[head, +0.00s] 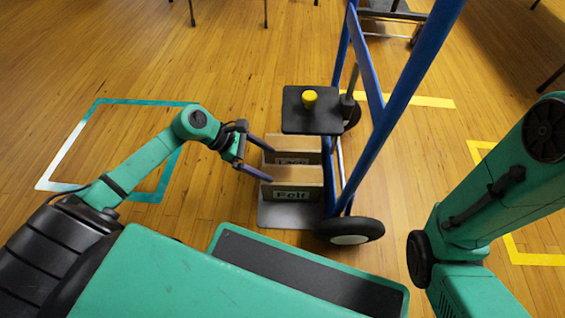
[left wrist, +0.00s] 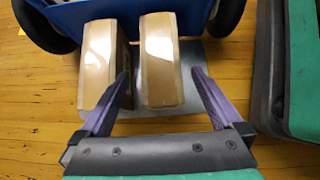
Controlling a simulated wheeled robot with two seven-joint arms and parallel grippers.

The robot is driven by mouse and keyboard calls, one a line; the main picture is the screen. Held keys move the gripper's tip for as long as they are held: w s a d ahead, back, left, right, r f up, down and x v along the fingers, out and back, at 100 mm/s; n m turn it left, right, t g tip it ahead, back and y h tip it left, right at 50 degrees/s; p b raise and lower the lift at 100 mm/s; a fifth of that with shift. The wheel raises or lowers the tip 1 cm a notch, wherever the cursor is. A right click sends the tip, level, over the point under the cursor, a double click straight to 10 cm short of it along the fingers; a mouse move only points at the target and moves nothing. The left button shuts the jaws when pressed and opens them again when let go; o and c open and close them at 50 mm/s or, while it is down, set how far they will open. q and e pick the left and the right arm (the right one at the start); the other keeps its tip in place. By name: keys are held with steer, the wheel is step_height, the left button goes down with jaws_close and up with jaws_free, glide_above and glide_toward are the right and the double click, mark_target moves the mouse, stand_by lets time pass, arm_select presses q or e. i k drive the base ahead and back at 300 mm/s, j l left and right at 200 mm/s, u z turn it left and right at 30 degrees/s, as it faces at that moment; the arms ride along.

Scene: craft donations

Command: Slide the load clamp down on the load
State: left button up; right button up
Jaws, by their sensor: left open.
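The load clamp (head: 312,122) is a dark square plate with a yellow knob (head: 310,98), on the upright of a blue hand truck (head: 384,130). My left gripper (head: 270,162) is open beside the boxes. In the left wrist view its fingers (left wrist: 160,92) point at the boxes (left wrist: 158,60). My right gripper is out of view.
The hand truck's wheel (head: 350,231) is near my base. Teal-and-white floor tape (head: 98,102) marks an area at left, yellow tape (head: 425,101) at right. Another cart (head: 390,30) stands behind. The wooden floor left of the truck is clear.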

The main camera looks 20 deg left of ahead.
mark_target(312, 111)
steer(key=k+j, duration=0.1)
steer(key=j, duration=0.4)
steer(key=k+j, duration=0.1)
steer(key=j, duration=0.35)
steer(key=k+j, duration=0.1)
steer(key=j, duration=0.4)
